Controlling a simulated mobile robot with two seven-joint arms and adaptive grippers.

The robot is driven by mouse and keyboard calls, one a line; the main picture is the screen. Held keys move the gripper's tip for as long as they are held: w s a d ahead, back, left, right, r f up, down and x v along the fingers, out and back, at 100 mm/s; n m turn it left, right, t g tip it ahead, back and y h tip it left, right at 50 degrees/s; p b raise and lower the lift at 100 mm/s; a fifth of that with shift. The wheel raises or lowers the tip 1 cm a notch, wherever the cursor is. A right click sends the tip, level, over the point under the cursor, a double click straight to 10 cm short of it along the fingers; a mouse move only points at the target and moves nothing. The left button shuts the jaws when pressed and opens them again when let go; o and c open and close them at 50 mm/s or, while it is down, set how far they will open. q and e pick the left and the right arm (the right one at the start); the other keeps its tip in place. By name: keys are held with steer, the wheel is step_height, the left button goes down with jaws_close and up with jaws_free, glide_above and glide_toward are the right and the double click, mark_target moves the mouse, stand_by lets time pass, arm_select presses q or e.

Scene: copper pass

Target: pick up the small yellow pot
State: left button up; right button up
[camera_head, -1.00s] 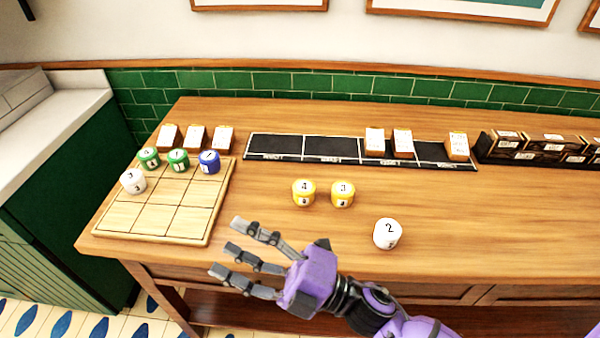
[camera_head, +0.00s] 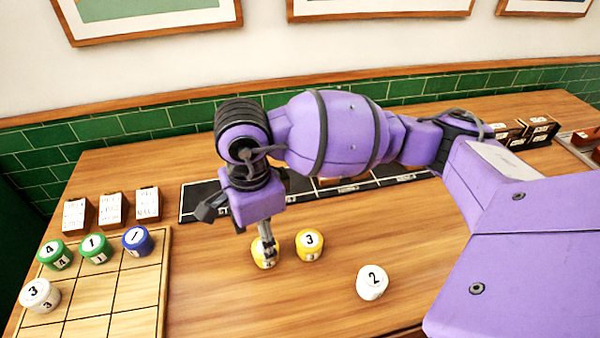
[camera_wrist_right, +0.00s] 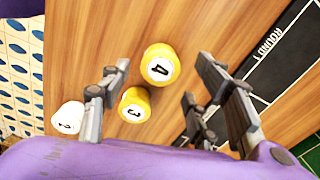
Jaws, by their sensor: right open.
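Two yellow pots stand on the wooden table, one numbered 4 (camera_head: 264,258) and one numbered 3 (camera_head: 309,246); I cannot tell which is smaller. My right gripper (camera_head: 263,232) is open, pointing down above the 4 pot, with its fingers partly hiding it. In the right wrist view the 4 pot (camera_wrist_right: 160,65) shows past the fingertips of my right gripper (camera_wrist_right: 155,85). The 3 pot (camera_wrist_right: 135,104) is next to the left finger there. Neither pot is held, and contact cannot be made out. My left gripper is not in view.
A white pot numbered 2 (camera_head: 372,281) stands to the right. A wooden grid board (camera_head: 140,306) at left carries green, blue and white pots. A black strip (camera_head: 200,201) lies behind, partly hidden by my arm. Small card blocks (camera_head: 113,209) stand behind the board.

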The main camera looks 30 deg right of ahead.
steer(key=f, duration=0.4)
steer(key=shift+s+f+p, duration=0.35)
steer(key=shift+f, duration=0.55)
steer(key=shift+w, duration=0.1)
steer(key=c, duration=1.2)
steer(key=shift+r, duration=0.15)
steer(key=shift+c, duration=0.2)
